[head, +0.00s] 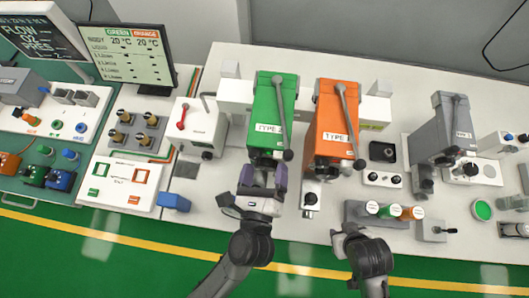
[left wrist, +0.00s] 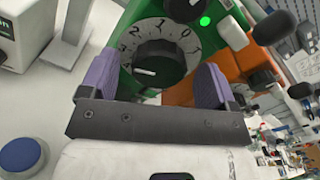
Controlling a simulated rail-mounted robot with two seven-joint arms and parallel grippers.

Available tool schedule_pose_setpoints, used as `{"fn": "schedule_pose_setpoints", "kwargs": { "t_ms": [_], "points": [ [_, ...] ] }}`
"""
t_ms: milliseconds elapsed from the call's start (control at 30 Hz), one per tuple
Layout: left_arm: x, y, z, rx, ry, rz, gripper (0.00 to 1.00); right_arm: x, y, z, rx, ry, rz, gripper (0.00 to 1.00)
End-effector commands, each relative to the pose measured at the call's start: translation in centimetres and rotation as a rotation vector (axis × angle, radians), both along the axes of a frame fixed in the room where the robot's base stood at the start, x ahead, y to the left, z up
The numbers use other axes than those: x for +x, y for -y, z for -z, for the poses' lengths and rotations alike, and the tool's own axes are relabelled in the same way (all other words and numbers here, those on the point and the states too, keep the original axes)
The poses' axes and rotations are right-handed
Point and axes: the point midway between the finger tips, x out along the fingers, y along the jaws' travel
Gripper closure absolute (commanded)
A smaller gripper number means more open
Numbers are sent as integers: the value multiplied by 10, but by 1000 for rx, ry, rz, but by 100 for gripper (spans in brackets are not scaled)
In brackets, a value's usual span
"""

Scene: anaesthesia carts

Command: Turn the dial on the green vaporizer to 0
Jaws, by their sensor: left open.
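The green vaporizer (head: 272,105) stands on the bench left of the orange vaporizer (head: 335,130), with a lever on its right side. Its dial (left wrist: 158,62) shows in the left wrist view as a black knob with a white mark, inside a pale ring with numbers; 0 is at the upper right and the knob's white mark is low on its face. In the head view the dial is hidden by my left gripper (head: 263,180). The left gripper (left wrist: 158,90) is open, its purple fingers either side of the dial. My right gripper (head: 347,235) is near the bench's front edge, its fingers not clear.
A white box with a red lever (head: 198,128) stands left of the green vaporizer. A blue block (head: 174,202) lies at the front edge. A rack with coloured caps (head: 375,214) stands beyond the right gripper. A grey vaporizer (head: 444,125) is farther right.

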Motion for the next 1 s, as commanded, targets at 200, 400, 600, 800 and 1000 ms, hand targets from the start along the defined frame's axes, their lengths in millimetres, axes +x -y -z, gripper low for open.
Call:
{"fn": "schedule_pose_setpoints", "kwargs": {
  "t_ms": [200, 400, 600, 800, 1000],
  "points": [
    [5, 1, 0, 1, 0, -1, 18, 0, 1, -1, -2, 0, -1, 57],
    [5, 1, 0, 1, 0, -1, 18, 0, 1, -1, -2, 0, -1, 57],
    [5, 1, 0, 1, 0, -1, 36, 0, 1, -1, -2, 0, -1, 57],
    [5, 1, 0, 1, 0, -1, 55, 0, 1, -1, -1, 0, -1, 57],
    [5, 1, 0, 2, 0, -1, 67, 0, 0, -1, 0, 0, 1, 57]
  ]
}}
